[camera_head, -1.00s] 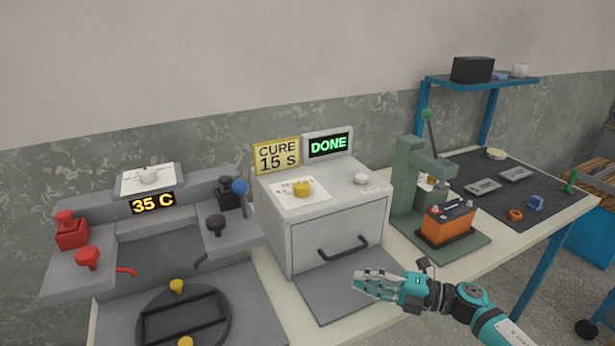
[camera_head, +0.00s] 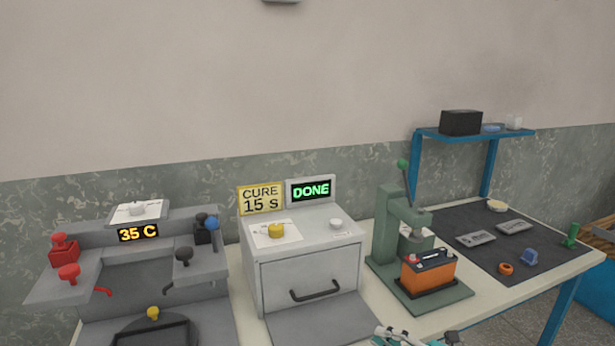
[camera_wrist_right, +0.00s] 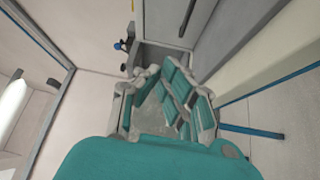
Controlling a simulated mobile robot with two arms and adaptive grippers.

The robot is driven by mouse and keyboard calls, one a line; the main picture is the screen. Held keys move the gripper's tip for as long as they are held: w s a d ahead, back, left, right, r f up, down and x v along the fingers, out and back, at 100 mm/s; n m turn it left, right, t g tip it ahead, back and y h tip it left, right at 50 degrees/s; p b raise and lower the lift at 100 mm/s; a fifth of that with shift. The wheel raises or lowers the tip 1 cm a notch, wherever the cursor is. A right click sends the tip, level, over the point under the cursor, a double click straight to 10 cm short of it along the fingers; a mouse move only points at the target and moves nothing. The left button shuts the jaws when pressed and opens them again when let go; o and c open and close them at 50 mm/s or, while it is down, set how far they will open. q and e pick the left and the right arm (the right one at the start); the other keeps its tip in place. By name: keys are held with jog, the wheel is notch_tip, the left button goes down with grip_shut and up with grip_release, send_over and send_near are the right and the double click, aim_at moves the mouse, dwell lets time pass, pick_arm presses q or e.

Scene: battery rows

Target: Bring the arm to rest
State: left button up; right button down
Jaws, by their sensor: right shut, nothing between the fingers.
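My right gripper (camera_head: 402,335) shows only in part at the bottom edge of the head view, in front of the grey curing box (camera_head: 338,262). In the right wrist view the same gripper (camera_wrist_right: 165,95) has its grey and teal fingers drawn together, with nothing held between them. My right arm is mostly cut off below the head view. My left gripper is in neither current view.
The curing box is shut and its display (camera_head: 310,190) reads DONE. A green press (camera_head: 391,230) with an orange battery (camera_head: 429,273) stands to its right. A grey station (camera_head: 205,265) reading 35 C stands left. A dark mat (camera_head: 475,222) holds several small parts.

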jog(key=s+d+f+m+t+h, duration=0.1)
jog(key=s+d+f+m+h, duration=0.2)
jog(key=s+f+m+h, duration=0.45)
jog(key=s+d+f+m+h, duration=0.4)
jog(key=m+h, duration=0.5)
jog(key=m, duration=0.6)
jog(key=s+a+f+m+g, duration=0.15)
jog(key=s+g, duration=0.25)
jog(key=s, duration=0.6)
jog(key=s+a+f+m+g, duration=0.15)
jog(key=s+g, duration=0.25)
jog(key=s, duration=0.6)
notch_tip(320, 180, down, 27)
jog(key=s+g+p, duration=0.1)
jog(key=s, duration=0.1)
pick_arm(q)
jog(key=shift+r+p, duration=0.3)
jog(key=shift+r, duration=0.55)
pick_arm(e)
jog(key=s+d+f, duration=0.2)
jog(key=s+f, duration=0.5)
jog(key=s, duration=0.1)
jog(key=s+d+f+g, duration=0.1)
jog(key=s+f, duration=0.6)
jog(key=s, duration=0.1)
jog(key=shift+d+g+y, duration=0.3)
jog(key=shift+d+y, duration=0.05)
